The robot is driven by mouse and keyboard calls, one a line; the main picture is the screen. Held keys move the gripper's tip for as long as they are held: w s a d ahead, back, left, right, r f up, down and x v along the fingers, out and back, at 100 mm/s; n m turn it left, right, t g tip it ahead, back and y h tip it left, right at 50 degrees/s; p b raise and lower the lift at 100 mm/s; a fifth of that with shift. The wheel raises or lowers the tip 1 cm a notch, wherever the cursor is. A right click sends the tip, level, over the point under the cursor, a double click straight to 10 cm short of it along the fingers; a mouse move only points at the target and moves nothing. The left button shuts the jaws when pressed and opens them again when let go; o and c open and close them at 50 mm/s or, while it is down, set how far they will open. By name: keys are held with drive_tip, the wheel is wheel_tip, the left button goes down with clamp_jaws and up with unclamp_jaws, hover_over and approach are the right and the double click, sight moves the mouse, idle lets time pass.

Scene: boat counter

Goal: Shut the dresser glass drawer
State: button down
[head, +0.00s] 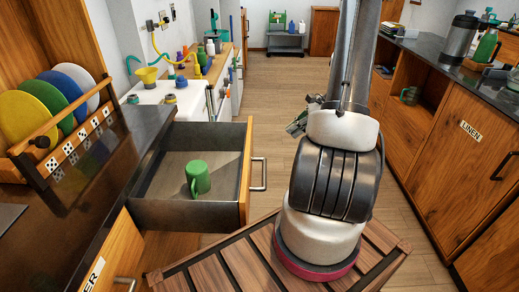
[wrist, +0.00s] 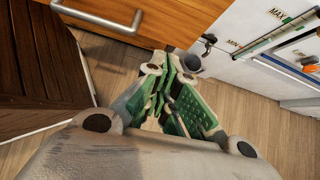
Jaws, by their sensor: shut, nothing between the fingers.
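The open drawer (head: 195,215) extends from the left counter into the aisle in the head view. It has dark grey inner walls, a wooden front (head: 246,180) and a metal bar handle (head: 260,174). A green mug (head: 198,178) stands inside it. In the wrist view, the wooden front (wrist: 165,18) and handle (wrist: 97,18) cross the top. My gripper (wrist: 165,82), green and grey, is shut and empty, just below the front's edge in that picture; I cannot tell if they touch. In the head view my gripper (head: 300,122) is partly hidden by my arm, right of the drawer front.
A rack with coloured plates (head: 62,95) stands on the left counter. A wooden door with a handle (head: 110,265) is below. Wooden cabinets (head: 455,170) line the right. A slatted wooden platform (head: 225,265) lies at the front. Open floor (head: 285,85) stretches down the aisle.

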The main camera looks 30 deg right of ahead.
drive_tip(key=w+a+r+x, duration=0.1)
drive_tip(key=r+x, duration=0.1)
drive_tip(key=x, duration=1.1)
drive_tip(key=shift+a, duration=0.25)
drive_tip(key=w+a, duration=0.5)
drive_tip(key=a, duration=0.3)
drive_tip(key=w+a, duration=0.5)
drive_tip(key=a, duration=0.3)
drive_tip(key=w+a, duration=0.6)
drive_tip(key=a, duration=0.2)
drive_tip(key=shift+d, duration=0.1)
